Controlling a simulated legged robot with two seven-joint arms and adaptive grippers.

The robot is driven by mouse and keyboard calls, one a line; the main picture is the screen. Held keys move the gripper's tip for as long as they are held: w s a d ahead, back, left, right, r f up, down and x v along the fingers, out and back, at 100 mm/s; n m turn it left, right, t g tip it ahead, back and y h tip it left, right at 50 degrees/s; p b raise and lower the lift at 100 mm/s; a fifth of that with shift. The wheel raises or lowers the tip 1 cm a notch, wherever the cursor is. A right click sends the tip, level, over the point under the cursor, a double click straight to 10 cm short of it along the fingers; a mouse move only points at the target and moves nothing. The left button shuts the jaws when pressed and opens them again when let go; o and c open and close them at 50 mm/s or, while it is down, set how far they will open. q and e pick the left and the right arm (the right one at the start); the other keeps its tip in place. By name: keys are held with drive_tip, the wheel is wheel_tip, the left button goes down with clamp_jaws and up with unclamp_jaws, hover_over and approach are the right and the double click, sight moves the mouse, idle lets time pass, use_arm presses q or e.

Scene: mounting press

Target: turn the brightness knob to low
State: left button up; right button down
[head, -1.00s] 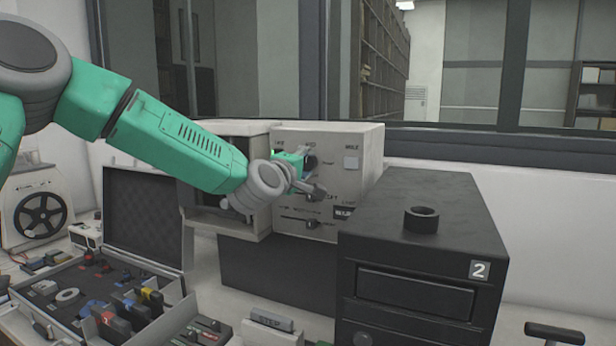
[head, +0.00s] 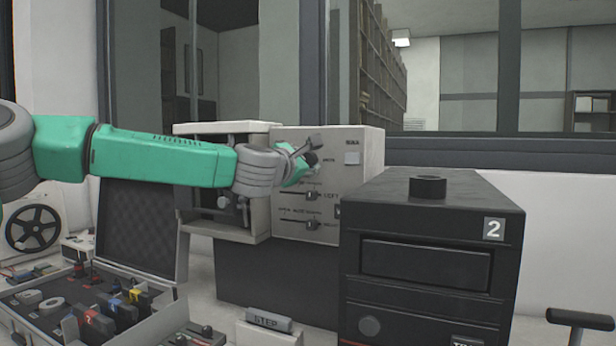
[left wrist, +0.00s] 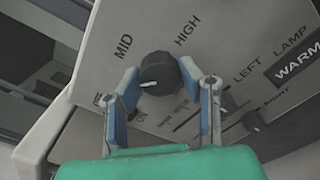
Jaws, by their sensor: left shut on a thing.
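The brightness knob (left wrist: 160,74) is round and black, on the pale panel between my left gripper's two fingers in the left wrist view. Its white mark points left and slightly down, below the MID label (left wrist: 123,46). The HIGH label (left wrist: 187,33) is at its upper right; another label at the left is mostly hidden by a finger. My left gripper (left wrist: 164,88) is shut on the knob. In the head view the gripper (head: 308,160) is at the upper part of the panel box (head: 360,190) and partly covers the knob. My right gripper is not in view.
Below the knob are two sliders (head: 311,196) and a WARM label (left wrist: 299,68). A black box marked 2 (head: 425,270) stands close at the right. An open case of small parts (head: 150,322) lies at the lower left.

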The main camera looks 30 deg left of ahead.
use_arm(q)
drive_tip(key=n+b, duration=0.2)
drive_tip(key=f+n+b, duration=0.1)
drive_tip(key=n+b, duration=0.1)
drive_tip(key=shift+f, duration=0.2)
drive_tip(key=shift+r+n+b, duration=0.1)
drive_tip(key=shift+n+b, duration=0.9)
drive_tip(key=shift+n, duration=0.3)
drive_tip(key=shift+r, duration=0.1)
drive_tip(key=o, duration=1.1)
drive_tip(key=shift+w, duration=0.1)
drive_tip(key=s, duration=1.2)
drive_tip(key=shift+d, duration=0.2)
